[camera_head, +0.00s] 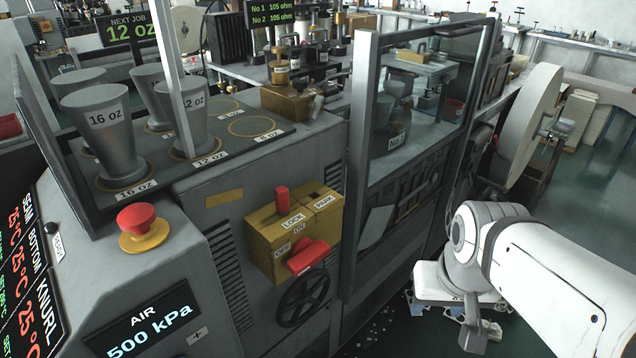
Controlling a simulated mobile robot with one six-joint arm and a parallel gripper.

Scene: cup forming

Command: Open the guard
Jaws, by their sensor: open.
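The guard (357,165) is a tall grey-framed clear panel at the right of the machine. Its pane covers the tooling bay, and a dark tool marked No.1 (392,135) shows through it. I cannot tell whether it stands fully shut. A yellow box (262,238) left of the guard carries a red upper knob (282,197) by LOCK and PARK labels, and a red lower handle (308,257) by OFF and ON labels. My gripper (477,335) hangs low at the right, apart from the guard and the box. Its jaws are open and small in view.
A black handwheel (303,297) sits below the yellow box. A red stop button (137,221) and grey cups (107,135) are at the left. A large pale wheel (527,130) stands behind my arm. Floor (590,190) shows clear at the right.

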